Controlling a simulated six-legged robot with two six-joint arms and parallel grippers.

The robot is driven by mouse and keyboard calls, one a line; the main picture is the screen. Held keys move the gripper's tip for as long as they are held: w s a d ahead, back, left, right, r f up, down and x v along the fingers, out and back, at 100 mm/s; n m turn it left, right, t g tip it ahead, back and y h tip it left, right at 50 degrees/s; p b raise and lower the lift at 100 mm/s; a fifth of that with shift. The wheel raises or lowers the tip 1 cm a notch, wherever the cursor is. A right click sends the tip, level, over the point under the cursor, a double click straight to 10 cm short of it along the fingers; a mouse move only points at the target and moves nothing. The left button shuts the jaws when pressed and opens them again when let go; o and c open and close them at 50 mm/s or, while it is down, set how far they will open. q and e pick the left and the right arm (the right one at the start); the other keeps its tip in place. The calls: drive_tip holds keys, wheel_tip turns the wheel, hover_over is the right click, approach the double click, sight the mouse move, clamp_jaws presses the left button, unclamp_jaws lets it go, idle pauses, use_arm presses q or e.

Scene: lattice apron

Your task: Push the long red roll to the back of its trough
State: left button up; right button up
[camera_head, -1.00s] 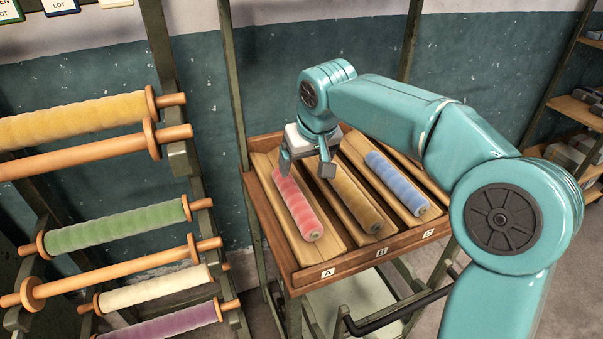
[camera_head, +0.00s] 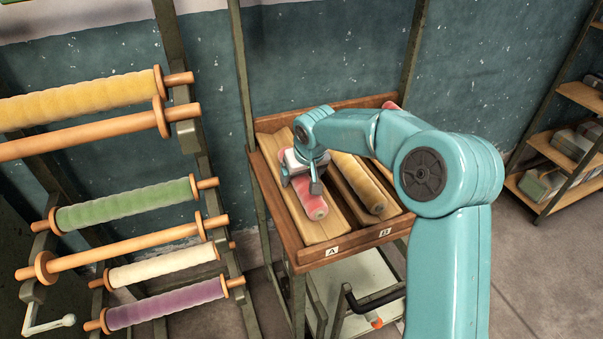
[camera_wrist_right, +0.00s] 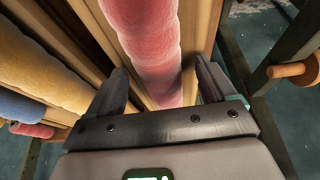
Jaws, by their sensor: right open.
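The long red roll (camera_head: 313,203) lies in the trough marked A (camera_head: 327,227), its front end short of the front rail. It runs up through the wrist view (camera_wrist_right: 148,38). My right gripper (camera_head: 301,184) is open over the roll, behind its front end. In the wrist view, my right gripper's fingers (camera_wrist_right: 160,82) stand on either side of the roll. Whether they touch it I cannot tell. The gripper and wrist hide part of the roll in the head view. My left gripper is not in view.
A brown-yellow roll (camera_head: 360,183) lies in the neighbouring trough B. A blue roll (camera_wrist_right: 22,106) and another red roll (camera_wrist_right: 32,130) show beyond it in the wrist view. A rack of coloured rolls, including a green one (camera_head: 125,205), stands at the left.

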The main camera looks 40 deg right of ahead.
drive_tip(key=shift+w+d+f, duration=0.1)
drive_tip(key=c, duration=1.3)
drive_tip(key=shift+w, duration=0.1)
